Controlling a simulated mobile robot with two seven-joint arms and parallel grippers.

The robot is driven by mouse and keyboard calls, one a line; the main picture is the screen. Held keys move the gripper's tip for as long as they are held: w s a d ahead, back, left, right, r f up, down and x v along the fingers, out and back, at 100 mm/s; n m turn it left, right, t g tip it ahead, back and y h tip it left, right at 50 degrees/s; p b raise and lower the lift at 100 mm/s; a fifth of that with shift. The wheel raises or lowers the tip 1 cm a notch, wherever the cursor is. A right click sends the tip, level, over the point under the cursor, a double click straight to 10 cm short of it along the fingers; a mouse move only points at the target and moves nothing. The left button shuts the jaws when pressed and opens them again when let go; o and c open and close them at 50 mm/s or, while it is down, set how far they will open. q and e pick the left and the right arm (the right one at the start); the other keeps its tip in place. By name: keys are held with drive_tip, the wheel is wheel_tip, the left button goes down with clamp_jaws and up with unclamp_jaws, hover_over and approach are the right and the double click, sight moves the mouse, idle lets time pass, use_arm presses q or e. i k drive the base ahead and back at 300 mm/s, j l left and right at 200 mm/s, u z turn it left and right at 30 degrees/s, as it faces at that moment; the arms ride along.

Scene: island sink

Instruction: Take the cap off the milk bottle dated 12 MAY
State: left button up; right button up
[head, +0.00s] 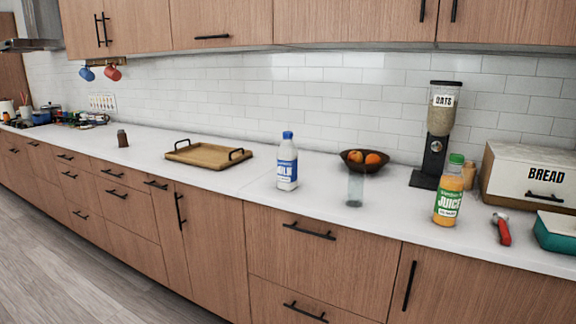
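One milk bottle (287,168) stands upright on the white counter, near the middle of the head view. It is white with a blue label, and its blue cap (287,135) is on. The label's small print, including any date, is too small to read. Neither of my grippers is in view.
A clear glass (355,189) and a dark fruit bowl (352,161) stand right of the milk. A juice bottle (448,195), oats dispenser (438,135), red-handled tool (502,230), bread box (530,178) and teal container (556,232) are further right. A wooden tray (208,157) lies left.

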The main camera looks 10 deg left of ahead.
sight(287, 154)
drive_tip(key=i+j+z, duration=0.1)
drive_tip(key=j, duration=0.25)
drive_tip(key=i+j, duration=0.2)
drive_tip(key=j, duration=0.2)
drive_tip(key=i+j+z, duration=0.15)
drive_tip(key=j, duration=0.25)
drive_tip(key=i+j, duration=0.15)
drive_tip(key=j, duration=0.25)
drive_tip(key=z, duration=0.05)
